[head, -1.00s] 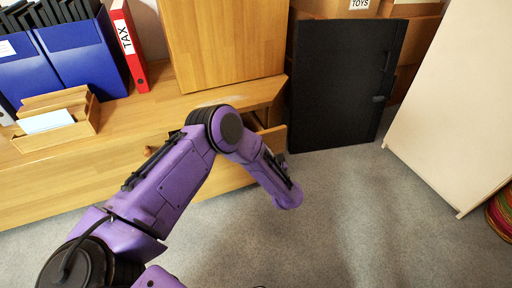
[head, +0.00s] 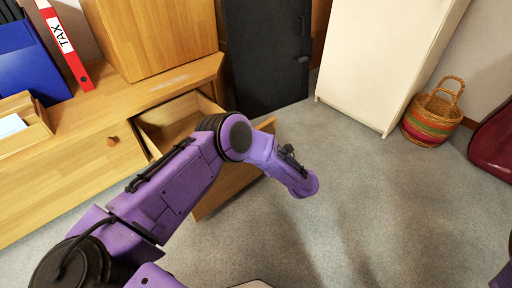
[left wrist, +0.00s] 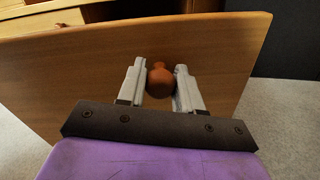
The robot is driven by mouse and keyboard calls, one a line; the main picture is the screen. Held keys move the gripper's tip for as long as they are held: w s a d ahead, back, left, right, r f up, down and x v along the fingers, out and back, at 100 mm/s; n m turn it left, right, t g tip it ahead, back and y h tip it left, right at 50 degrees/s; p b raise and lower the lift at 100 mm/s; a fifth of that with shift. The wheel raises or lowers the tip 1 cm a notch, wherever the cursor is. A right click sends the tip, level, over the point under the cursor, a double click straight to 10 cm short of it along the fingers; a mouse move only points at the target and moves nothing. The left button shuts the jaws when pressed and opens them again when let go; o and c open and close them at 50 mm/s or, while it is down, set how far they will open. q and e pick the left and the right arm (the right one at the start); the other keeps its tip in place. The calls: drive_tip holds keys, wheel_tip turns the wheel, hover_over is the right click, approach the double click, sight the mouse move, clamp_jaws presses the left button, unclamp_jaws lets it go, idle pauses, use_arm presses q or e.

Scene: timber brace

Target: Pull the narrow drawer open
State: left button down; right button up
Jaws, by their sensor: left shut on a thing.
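The narrow drawer (head: 180,113) stands well out of the wooden cabinet in the head view, and its inside shows from above. My purple left arm hides part of its front. In the left wrist view the drawer front (left wrist: 70,70) fills the middle, with a round brown knob (left wrist: 160,82) on it. My left gripper (left wrist: 161,84) has its two grey fingers on either side of the knob, shut on it. In the head view the left gripper's fingers are hidden behind the arm. My right gripper is not in view.
A second wooden knob (head: 113,141) sits on the cabinet front to the left. A black panel (head: 265,55) and a cream cabinet (head: 385,60) stand behind. A woven basket (head: 432,115) is at the right. Grey carpet (head: 350,190) in front is clear.

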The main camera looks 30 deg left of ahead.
use_arm(q)
drive_tip(key=shift+v, duration=0.8)
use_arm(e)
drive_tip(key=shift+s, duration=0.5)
use_arm(q)
drive_tip(key=c, duration=0.8)
unclamp_jaws()
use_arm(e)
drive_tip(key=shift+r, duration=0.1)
use_arm(q)
drive_tip(key=p+v, duration=0.3)
drive_tip(key=v, duration=0.7)
drive_tip(key=shift+s+d, duration=0.1)
drive_tip(key=shift+d, duration=0.2)
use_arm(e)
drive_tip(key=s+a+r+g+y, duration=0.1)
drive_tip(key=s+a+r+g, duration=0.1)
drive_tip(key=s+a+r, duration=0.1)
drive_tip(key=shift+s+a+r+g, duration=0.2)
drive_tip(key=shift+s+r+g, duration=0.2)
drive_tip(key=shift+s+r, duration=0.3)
use_arm(q)
drive_tip(key=shift+r, duration=0.1)
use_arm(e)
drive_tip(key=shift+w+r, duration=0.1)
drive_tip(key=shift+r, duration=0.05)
